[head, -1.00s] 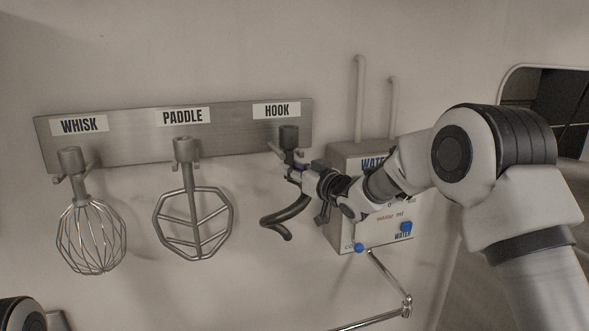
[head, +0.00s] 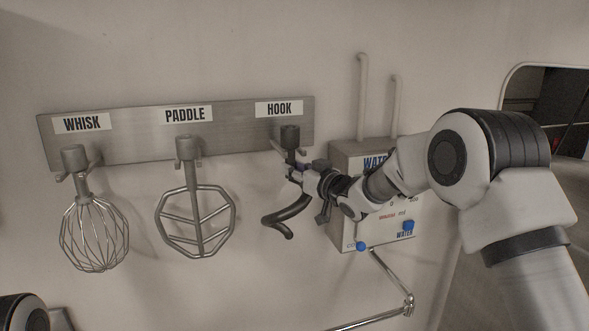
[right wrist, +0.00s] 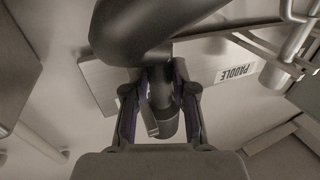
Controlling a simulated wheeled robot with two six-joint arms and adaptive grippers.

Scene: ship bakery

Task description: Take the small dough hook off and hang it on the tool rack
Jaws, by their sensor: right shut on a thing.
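The dough hook (head: 288,217) is dark grey, with a thick hub at the top and a curled lower end. It hangs upright at the HOOK place of the tool rack (head: 240,134), its hub in front of the peg under the HOOK label. I cannot tell whether the peg bears it. My right gripper (head: 296,172) is shut on the hook's shank just below the hub. In the right wrist view the hook (right wrist: 150,32) passes between the two fingers (right wrist: 160,105). My left gripper is not in view.
The whisk (head: 94,235) and the paddle (head: 196,222) hang on the rack to the left. A water dispenser box (head: 345,160) with blue knobs stands close behind my right arm, with a metal spout (head: 385,275) below. The wall below the hook is clear.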

